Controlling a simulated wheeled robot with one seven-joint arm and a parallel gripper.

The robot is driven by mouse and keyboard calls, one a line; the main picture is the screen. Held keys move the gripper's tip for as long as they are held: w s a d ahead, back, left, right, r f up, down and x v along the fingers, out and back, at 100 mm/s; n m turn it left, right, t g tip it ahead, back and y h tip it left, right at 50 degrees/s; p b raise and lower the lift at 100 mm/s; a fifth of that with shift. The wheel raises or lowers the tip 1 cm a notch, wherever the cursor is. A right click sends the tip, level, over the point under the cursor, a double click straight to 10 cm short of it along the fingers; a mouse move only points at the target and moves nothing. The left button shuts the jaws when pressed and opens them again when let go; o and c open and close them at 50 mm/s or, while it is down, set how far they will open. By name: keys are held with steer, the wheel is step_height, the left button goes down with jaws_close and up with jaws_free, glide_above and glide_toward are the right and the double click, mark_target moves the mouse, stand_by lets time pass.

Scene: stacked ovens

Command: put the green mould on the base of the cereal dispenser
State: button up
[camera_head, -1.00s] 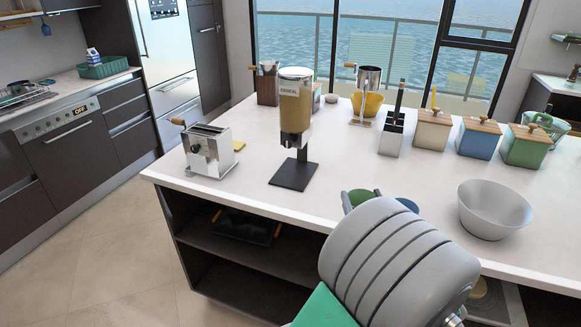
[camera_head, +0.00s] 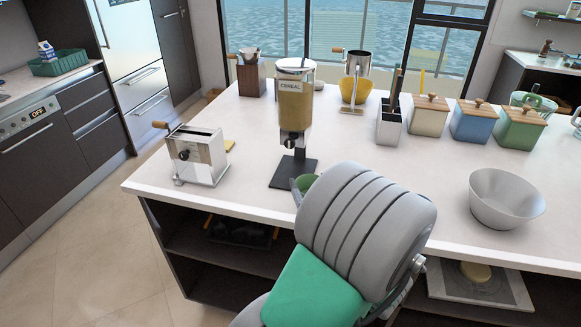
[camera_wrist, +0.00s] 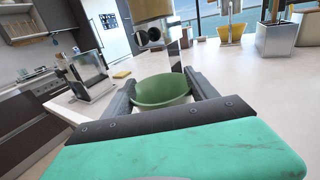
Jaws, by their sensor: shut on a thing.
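The green mould (camera_wrist: 160,92) is a round, open bowl shape held between the two fingers of my gripper (camera_wrist: 162,86) in the wrist view. In the head view only a bit of the mould (camera_head: 304,183) shows beside my arm, which hides most of the gripper. The cereal dispenser (camera_head: 293,105) stands on the counter, with a clear body of cereal and a flat dark base (camera_head: 284,174). The mould is at the near right edge of the base in the picture. I cannot tell whether it touches the base. The dispenser's lower part (camera_wrist: 150,38) shows just beyond the mould.
A silver toaster-like machine with a crank (camera_head: 197,153) stands left of the dispenser. A grey bowl (camera_head: 503,200), a utensil holder (camera_head: 389,124) and several lidded canisters (camera_head: 472,121) stand to the right.

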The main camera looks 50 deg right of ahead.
steer(key=p+x, duration=0.2)
steer(key=x, duration=1.3)
steer(key=shift+w+d, duration=0.3)
steer(key=shift+w, duration=0.05)
step_height(320, 180, down, 4)
steer(key=shift+r+b, duration=0.15)
steer(key=shift+b, duration=0.15)
steer(key=shift+r, duration=0.1)
steer(key=o, duration=1.7)
